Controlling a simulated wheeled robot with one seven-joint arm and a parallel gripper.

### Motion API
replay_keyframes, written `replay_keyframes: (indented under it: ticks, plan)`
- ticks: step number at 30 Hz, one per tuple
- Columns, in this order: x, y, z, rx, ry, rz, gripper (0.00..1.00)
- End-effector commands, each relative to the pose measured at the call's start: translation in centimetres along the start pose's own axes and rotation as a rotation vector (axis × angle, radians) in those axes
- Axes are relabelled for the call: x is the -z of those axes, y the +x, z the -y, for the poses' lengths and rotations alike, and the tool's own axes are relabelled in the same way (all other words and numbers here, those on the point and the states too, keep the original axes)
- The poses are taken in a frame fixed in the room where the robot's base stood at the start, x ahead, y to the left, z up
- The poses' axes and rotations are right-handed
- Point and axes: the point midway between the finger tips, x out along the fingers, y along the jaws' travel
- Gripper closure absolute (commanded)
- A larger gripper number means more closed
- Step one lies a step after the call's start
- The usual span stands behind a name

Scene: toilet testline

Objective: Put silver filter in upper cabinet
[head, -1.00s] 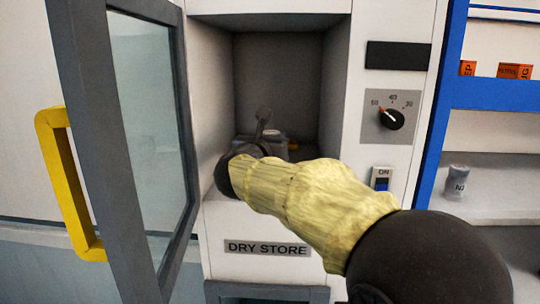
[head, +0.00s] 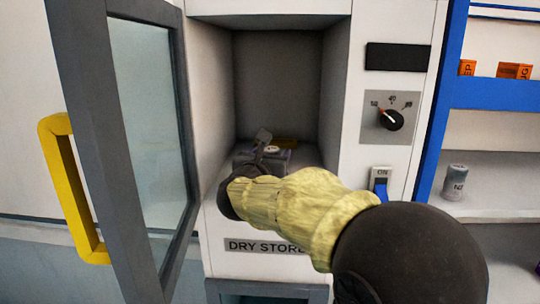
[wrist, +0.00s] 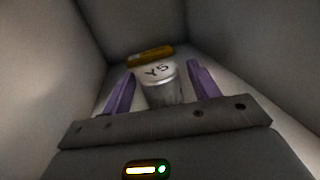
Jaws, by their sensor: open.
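A silver canister marked "Y5" (wrist: 162,88), which looks like the silver filter, stands upright inside the upper cabinet. Its pale top also shows in the head view (head: 271,150). The upper cabinet (head: 280,75) is a grey-walled recess above a "DRY STORE" label, with its glass door (head: 150,125) swung open to the left. My gripper (wrist: 160,72) is inside the recess and open. Its purple fingers are on either side of the canister, with gaps visible. In the head view my wrist hides part of the gripper and recess floor.
A yellow-orange block (wrist: 150,56) lies behind the canister. The door's yellow handle (head: 70,190) is at the left. A knob (head: 391,119) and a switch (head: 380,183) are on the right panel. Another grey canister (head: 456,183) stands on the right shelf.

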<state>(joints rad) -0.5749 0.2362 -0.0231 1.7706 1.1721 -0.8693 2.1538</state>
Motion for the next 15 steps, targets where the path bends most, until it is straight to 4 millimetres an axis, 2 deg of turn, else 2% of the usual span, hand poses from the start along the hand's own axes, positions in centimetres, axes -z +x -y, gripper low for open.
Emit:
replay_keyframes:
  ticks: [5,8,15]
  plan:
    - [0.1,-0.5,0.0,0.000,0.002,0.001,0.39]
    - [0.2,-1.5,0.0,-0.001,0.002,0.002,0.39]
    - [0.5,-5.9,0.0,-0.002,0.004,0.002,0.39]
